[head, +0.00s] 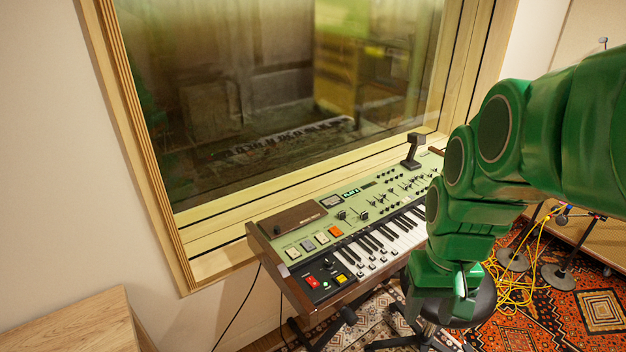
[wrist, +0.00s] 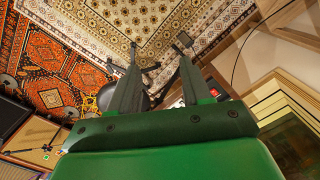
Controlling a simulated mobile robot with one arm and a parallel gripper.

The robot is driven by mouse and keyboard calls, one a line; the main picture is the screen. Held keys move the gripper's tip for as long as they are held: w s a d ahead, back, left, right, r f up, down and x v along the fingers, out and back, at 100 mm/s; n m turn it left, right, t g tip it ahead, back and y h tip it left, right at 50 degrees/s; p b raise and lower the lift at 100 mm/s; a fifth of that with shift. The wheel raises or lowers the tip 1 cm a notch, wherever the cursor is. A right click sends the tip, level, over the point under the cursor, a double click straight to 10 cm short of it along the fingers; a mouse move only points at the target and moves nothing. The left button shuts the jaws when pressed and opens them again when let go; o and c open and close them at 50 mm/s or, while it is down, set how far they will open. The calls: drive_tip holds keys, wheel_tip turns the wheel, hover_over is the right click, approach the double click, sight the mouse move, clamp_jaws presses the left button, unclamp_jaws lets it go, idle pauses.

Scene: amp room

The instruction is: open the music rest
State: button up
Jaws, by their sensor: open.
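The green keyboard (head: 350,226) stands on a stand below the window. A flat brown panel (head: 293,220) lies on its top at the left end; it looks like the music rest, lying down, but I cannot be sure. A black upright piece (head: 413,152) stands at the keyboard's far right edge. My gripper (head: 466,282) is in front of the keys at the right, above a black stool, apart from the panel. In the wrist view my gripper (wrist: 156,46) has its two fingers spread with nothing between them. The panel is not clearly seen there.
The black stool (head: 478,303) stands close under my gripper. Yellow cables (head: 512,290) and microphone stands (head: 562,272) are on the patterned rug (head: 587,305) at the right. A wooden cabinet (head: 75,325) is at the lower left. The window (head: 290,90) rises behind the keyboard.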

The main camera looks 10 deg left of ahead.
drive_tip(key=w+a+f+n+t, duration=0.15)
drive_tip(key=w+a, duration=0.45)
drive_tip(key=w, duration=0.8)
drive_tip(key=n+t+y, duration=0.3)
drive_tip(key=n, duration=0.3)
approach(277, 228)
drive_tip(key=shift+g, duration=0.25)
drive_tip(key=shift+w+x, duration=0.15)
drive_tip(key=shift+x, duration=2.05)
drive_tip(key=shift+w+x, duration=0.15)
drive_tip(key=shift+x, duration=2)
drive_tip(key=shift+r, duration=0.1)
clamp_jaws()
